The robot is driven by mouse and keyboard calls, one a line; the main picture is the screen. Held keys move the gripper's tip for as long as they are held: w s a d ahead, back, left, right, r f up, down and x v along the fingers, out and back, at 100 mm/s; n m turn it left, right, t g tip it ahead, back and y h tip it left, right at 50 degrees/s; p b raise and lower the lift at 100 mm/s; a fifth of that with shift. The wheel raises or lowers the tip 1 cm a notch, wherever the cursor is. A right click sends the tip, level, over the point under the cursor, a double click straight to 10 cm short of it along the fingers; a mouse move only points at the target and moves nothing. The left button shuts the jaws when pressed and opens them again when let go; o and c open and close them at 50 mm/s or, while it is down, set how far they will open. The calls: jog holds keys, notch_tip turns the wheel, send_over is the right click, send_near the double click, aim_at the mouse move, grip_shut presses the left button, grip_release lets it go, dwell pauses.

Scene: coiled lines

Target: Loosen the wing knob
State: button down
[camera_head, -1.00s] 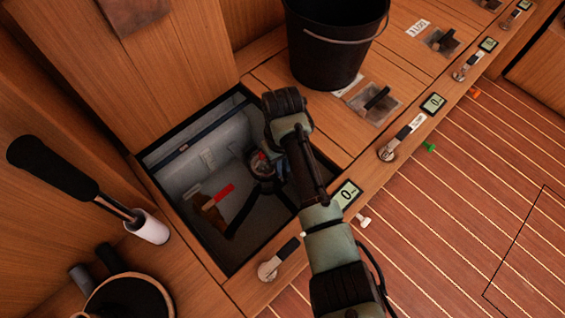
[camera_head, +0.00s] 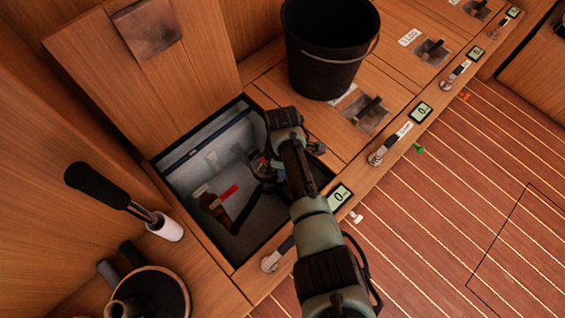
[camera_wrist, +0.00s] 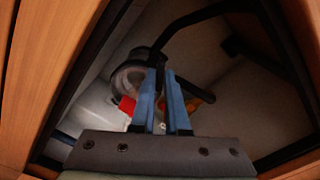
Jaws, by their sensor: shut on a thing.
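My gripper (camera_wrist: 163,80) reaches down into an open locker (camera_head: 240,212) in the wooden bench. In the wrist view its two blue fingers are close together, shut on the wing knob. The knob is mostly hidden between the fingers; only a dark bit shows at their tips, so its turn angle cannot be told. Behind the fingers is a round, clear-looking fitting (camera_wrist: 127,78) with a black hose (camera_wrist: 200,17) beside it. A red part (camera_wrist: 127,105) shows left of the fingers. In the head view my arm covers much of this spot.
A red-handled lever (camera_head: 227,193) and a brown fitting (camera_head: 212,207) lie close by in the locker. The locker's rim surrounds my arm. A black bucket (camera_head: 328,55) stands on the bench behind. A black-handled tool (camera_head: 95,184) stands upright at left.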

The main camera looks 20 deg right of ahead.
jog(key=n+p, duration=0.1)
jog(key=n, duration=0.4)
jog(key=shift+n+p, duration=0.3)
jog(key=shift+a+n+p, duration=0.1)
jog(key=shift+n+p, duration=0.2)
jog(key=shift+n, duration=1.9)
jog(key=c, duration=0.9)
grip_release()
notch_tip(320, 180, up, 13)
jog(key=p, duration=0.7)
jog(key=shift+p, duration=0.35)
